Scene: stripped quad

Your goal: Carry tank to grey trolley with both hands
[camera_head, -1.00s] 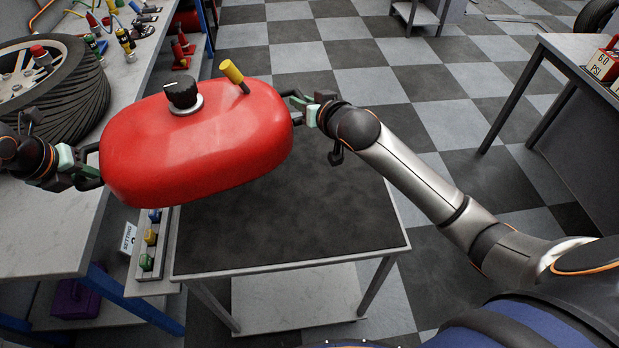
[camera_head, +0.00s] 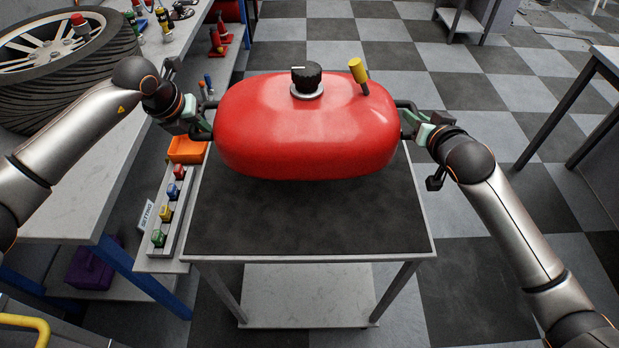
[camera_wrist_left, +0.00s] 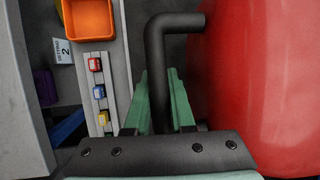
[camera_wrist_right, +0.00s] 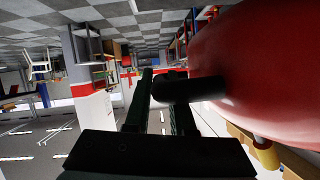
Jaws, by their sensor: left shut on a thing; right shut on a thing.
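The red tank (camera_head: 305,130) has a black knob and a yellow-capped stub on top. It is held level over the dark top of the grey trolley (camera_head: 310,225); I cannot tell whether its underside touches. My left gripper (camera_head: 203,119) is shut on the tank's left handle, a black bent bar that shows in the left wrist view (camera_wrist_left: 165,60). My right gripper (camera_head: 413,122) is shut on the right handle, which also shows in the right wrist view (camera_wrist_right: 185,88). The tank hides the trolley's far part.
A workbench (camera_head: 75,205) with a tyre (camera_head: 60,65) stands at the left. A strip of coloured blocks (camera_head: 168,212) and an orange bin (camera_head: 187,150) lie beside the trolley's left edge. Another table (camera_head: 600,70) stands at the right. Checkered floor between is clear.

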